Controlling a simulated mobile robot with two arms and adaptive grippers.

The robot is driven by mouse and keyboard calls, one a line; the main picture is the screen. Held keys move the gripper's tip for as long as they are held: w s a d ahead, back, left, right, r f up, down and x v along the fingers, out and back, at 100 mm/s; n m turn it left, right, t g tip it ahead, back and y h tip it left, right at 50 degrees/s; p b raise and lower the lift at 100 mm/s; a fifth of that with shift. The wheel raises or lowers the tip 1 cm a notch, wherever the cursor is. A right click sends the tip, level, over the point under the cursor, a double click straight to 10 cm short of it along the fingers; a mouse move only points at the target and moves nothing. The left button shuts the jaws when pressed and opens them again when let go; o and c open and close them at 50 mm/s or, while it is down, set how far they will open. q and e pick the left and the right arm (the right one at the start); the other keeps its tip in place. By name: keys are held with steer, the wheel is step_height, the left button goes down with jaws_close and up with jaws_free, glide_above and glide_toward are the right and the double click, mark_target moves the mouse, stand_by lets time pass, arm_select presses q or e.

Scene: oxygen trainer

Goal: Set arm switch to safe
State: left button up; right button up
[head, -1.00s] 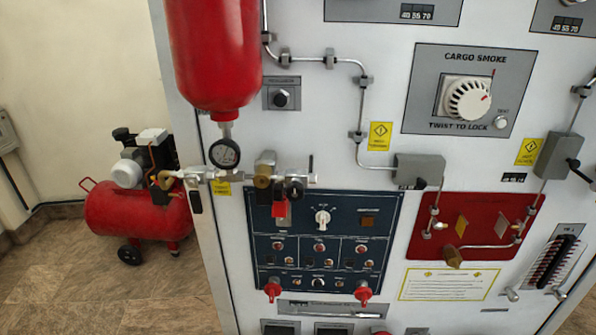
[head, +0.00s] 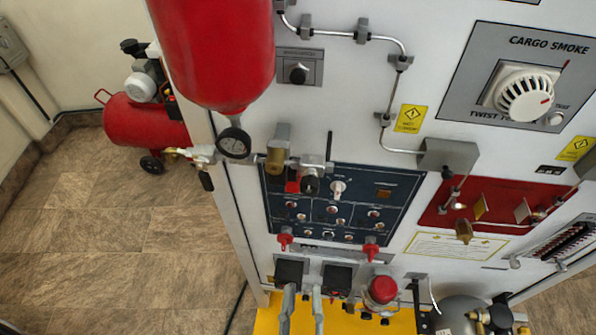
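The dark blue switch panel (head: 400,197) is on the white wall unit, with a white rotary knob (head: 338,187), small toggles and round red buttons. Its labels are too small to read, so I cannot tell which control is the arm switch. A red part (head: 292,187) shows at its upper left, partly hidden by the brass valve (head: 276,160). Two red knobs, left (head: 285,241) and right (head: 371,249), stick out at its lower edge. A dark shape (head: 8,327) in the bottom-left corner may be part of my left gripper; its fingers cannot be made out. My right gripper is not visible.
Below are dark boxes (head: 289,272), a red button (head: 382,289) and a cylinder (head: 460,315).

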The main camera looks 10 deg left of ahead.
arm_select(q)
steer(key=w+a+r+p, duration=0.1)
steer(key=w+r+p, duration=0.2)
steer(key=w, duration=0.4)
steer(key=w+a+r+n+y+p, duration=0.1)
steer(key=w+r+p, duration=0.3)
steer(key=w, duration=0.4)
steer(key=shift+a+r+p, duration=0.3)
steer(key=shift+a+p, duration=0.1)
steer(key=shift+a, duration=0.3)
steer(key=shift+c, duration=0.3)
steer(key=shift+w, duration=0.1)
jaws_close()
